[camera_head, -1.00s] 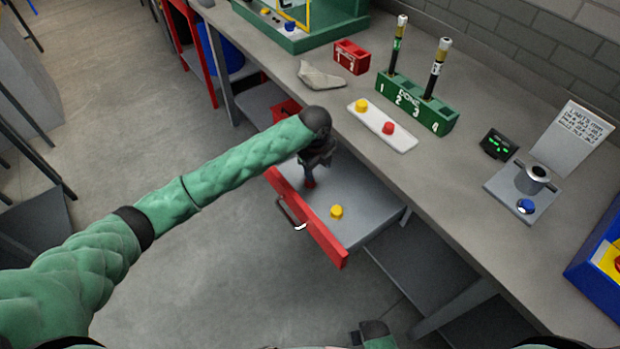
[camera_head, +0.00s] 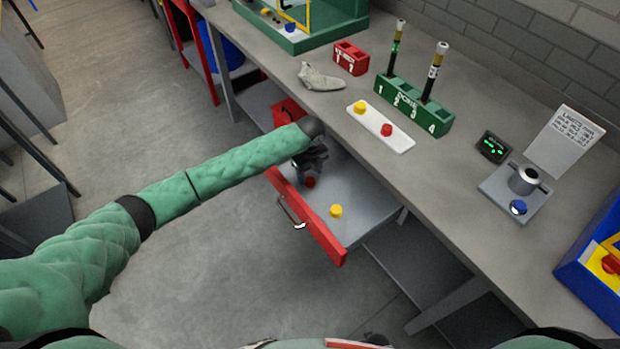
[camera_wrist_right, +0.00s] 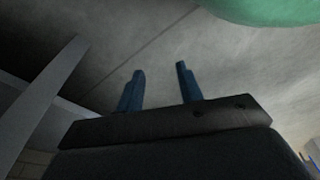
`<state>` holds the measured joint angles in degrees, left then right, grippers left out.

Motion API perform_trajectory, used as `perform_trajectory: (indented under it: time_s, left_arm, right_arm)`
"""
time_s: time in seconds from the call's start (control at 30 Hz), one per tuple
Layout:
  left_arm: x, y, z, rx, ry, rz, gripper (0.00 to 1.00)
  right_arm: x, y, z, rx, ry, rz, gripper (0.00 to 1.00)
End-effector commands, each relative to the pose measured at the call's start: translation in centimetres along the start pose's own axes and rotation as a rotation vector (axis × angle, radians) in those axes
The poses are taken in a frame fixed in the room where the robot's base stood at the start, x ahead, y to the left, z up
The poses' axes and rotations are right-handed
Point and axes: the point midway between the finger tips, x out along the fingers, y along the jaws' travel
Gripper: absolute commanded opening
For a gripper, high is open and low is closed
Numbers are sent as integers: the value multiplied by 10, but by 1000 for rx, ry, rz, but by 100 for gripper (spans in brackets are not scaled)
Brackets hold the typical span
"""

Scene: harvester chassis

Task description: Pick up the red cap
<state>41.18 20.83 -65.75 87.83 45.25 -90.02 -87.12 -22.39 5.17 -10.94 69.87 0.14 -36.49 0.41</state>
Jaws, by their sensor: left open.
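A red cap (camera_head: 310,182) is in the open drawer (camera_head: 365,205), near its left side. My left gripper (camera_head: 308,176) is over this cap, jaws open, with its fingers close around or just above it; the arm partly hides the drawer there, and I cannot tell whether they touch. A second red cap (camera_head: 387,130) sits on the white tray (camera_head: 402,141) on the bench. My right gripper (camera_wrist_right: 158,68) is open and empty in the right wrist view, with floor behind it.
A yellow cap (camera_head: 336,211) lies in the drawer, right of my left gripper. Another yellow cap (camera_head: 360,107) is on the tray. A green numbered rack (camera_head: 413,107) holding two dark tubes stands behind the tray. The bench edge overhangs the drawer's back.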

Motion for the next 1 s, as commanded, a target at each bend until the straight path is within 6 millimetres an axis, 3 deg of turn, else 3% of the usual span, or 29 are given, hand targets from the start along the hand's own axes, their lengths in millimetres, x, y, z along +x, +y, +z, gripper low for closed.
perform_trajectory:
  time_s: [0.23,0.53,0.77,1.0]
  left_arm:
    - [20,0,0,-2,1,0,56]
    - [24,0,0,-1,0,-1,56]
    - [23,0,0,-1,0,-1,12]
    - [23,0,0,-1,0,-1,10]
  right_arm:
    - [12,6,14,-6,10,7,36]
    - [15,7,15,-7,13,8,36]
    - [15,8,15,-7,14,8,36]
    - [14,9,15,-7,14,10,36]
